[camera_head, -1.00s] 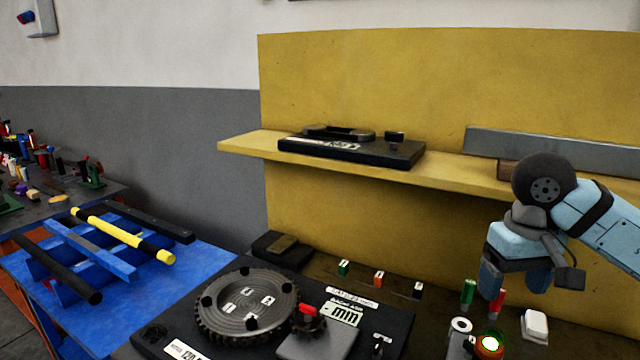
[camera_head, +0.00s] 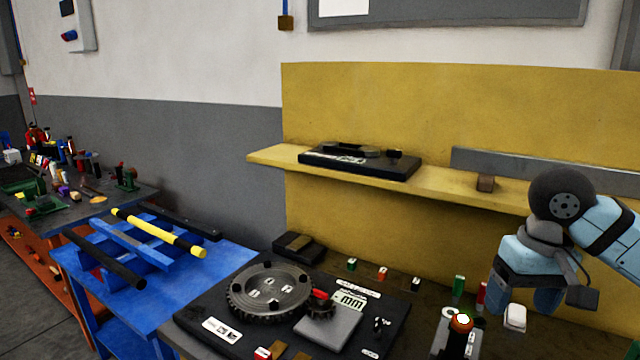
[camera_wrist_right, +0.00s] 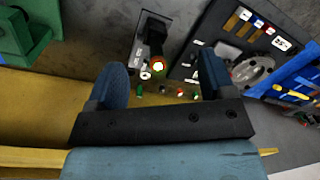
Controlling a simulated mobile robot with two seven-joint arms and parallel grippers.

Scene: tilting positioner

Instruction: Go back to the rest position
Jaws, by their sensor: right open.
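My right gripper (camera_head: 527,296) is at the right side of the head view, in front of the yellow back panel and above the right part of the bench. It points downward, with its blue fingers apart and nothing between them. In the right wrist view the two fingers (camera_wrist_right: 163,82) are spread, with the bench below and beyond them. My left gripper is not in view. The tilting positioner with its round toothed plate (camera_head: 268,292) lies on a black base to the left of the right gripper, and it also shows in the right wrist view (camera_wrist_right: 255,68).
A yellow shelf (camera_head: 440,186) carries a black fixture (camera_head: 358,162) behind the bench. A lit orange-topped button (camera_head: 461,322), a white block (camera_head: 515,317) and small coloured pieces stand near the right gripper. A blue table (camera_head: 215,268) with a yellow bar (camera_head: 160,233) is at left.

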